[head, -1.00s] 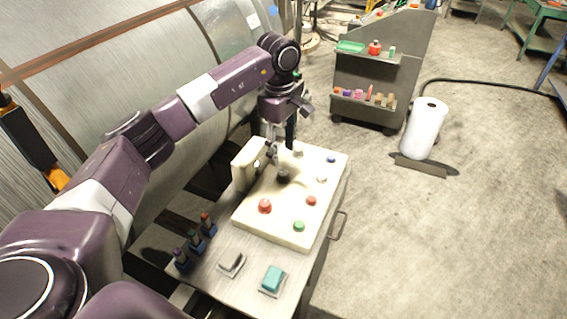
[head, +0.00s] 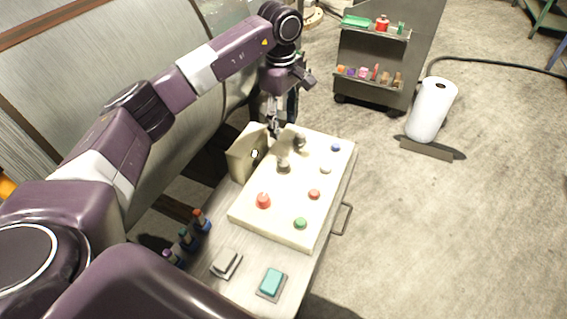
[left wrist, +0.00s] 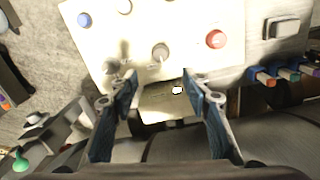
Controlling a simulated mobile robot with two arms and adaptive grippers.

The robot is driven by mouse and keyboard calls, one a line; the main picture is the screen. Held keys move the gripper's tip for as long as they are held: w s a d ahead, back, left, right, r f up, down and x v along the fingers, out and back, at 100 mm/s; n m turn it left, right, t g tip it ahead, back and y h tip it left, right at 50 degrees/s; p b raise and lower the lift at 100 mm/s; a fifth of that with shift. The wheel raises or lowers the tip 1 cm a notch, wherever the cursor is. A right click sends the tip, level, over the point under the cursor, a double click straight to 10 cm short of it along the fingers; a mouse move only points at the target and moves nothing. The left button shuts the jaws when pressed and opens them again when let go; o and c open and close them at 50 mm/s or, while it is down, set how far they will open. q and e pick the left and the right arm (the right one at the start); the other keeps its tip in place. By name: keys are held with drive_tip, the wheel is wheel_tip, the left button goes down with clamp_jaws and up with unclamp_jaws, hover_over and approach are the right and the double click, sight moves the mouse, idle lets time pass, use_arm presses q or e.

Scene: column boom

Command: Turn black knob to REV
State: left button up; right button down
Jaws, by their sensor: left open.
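A cream control panel (head: 247,215) lies on the bench. Two dark knobs stand on its far half: one nearer the large red button (head: 283,166), and one farther back (head: 299,143). In the left wrist view they show as a grey knob (left wrist: 161,52) and a blurred knob (left wrist: 119,68). I cannot tell for sure which is the black one, and no REV marking is legible. My left gripper (head: 273,130) is beside the panel's far left edge, apart from both knobs. In the left wrist view its fingers (left wrist: 160,84) are open and empty. My right gripper is not visible.
A cream box (head: 245,155) rises at the panel's left edge, close to my left gripper. The panel also has red (head: 263,201), green (head: 300,223) and blue (head: 336,147) buttons. A teal switch (head: 271,282) sits at the bench front.

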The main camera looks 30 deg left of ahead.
use_arm(q)
drive_tip(key=b, duration=0.6)
approach(284, 163)
drive_tip(key=shift+a+f, duration=0.1)
drive_tip(key=shift+a, duration=0.05)
drive_tip(key=shift+f+b, duration=0.35)
drive_tip(key=shift+f, duration=0.1)
wheel_tip(284, 163, down, 6)
drive_tip(key=shift+f+p, duration=0.15)
drive_tip(key=shift+p, duration=1)
drive_tip(key=shift+w+f, duration=0.1)
drive_tip(key=shift+f, duration=0.6)
drive_tip(key=shift+c, duration=1.1)
drive_tip(key=c, duration=0.9)
drive_tip(key=shift+c, duration=0.2)
